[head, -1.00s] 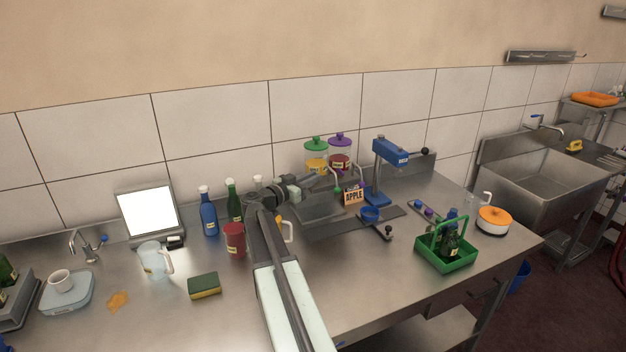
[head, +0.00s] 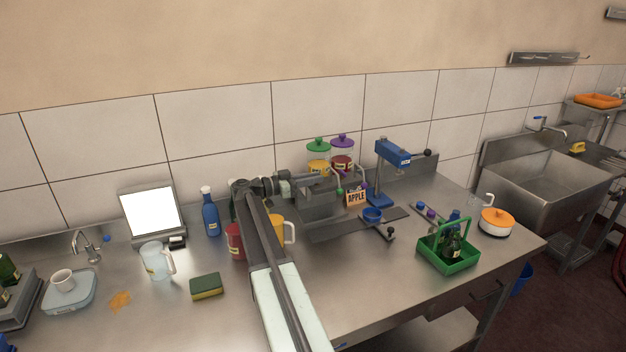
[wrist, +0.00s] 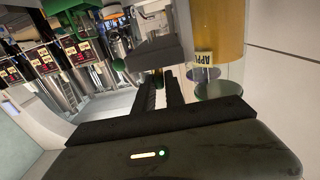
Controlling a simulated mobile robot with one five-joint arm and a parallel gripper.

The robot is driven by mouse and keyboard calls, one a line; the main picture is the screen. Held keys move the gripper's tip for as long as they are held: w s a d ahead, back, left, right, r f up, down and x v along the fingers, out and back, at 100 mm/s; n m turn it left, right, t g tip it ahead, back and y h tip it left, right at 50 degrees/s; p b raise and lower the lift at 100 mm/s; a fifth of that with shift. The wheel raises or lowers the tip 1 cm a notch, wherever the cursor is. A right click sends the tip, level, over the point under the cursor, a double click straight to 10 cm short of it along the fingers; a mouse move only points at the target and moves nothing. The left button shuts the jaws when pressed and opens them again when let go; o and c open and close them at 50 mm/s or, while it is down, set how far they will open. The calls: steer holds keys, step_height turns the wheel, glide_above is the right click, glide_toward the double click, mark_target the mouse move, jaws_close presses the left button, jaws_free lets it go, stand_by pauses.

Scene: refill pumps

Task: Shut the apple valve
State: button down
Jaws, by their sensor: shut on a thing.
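The apple dispenser (head: 318,166) has a green lid and yellow juice and stands at the back beside a purple-lidded dispenser of red juice (head: 342,162). In the wrist view the apple dispenser (wrist: 217,35) is at right, with its partly readable label (wrist: 203,58). My gripper (head: 332,179) reaches from the left to the dispenser fronts. In the wrist view my gripper (wrist: 159,85) is shut on a small part below a grey block, which appears to be the apple valve; the fingers mostly hide it. The lever position cannot be told. A green ball (head: 340,191) hangs close to the fingertips.
Red (head: 236,241) and yellow mugs (head: 277,230) stand near my arm. A green caddy (head: 448,258) is at front right.

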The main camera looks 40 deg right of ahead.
steer(key=c, duration=1.5)
jaws_free()
steer(key=shift+o, duration=0.2)
steer(key=v, duration=0.7)
steer(key=shift+w+a, duration=0.2)
steer(key=shift+a, duration=0.15)
steer(key=shift+s, duration=0.1)
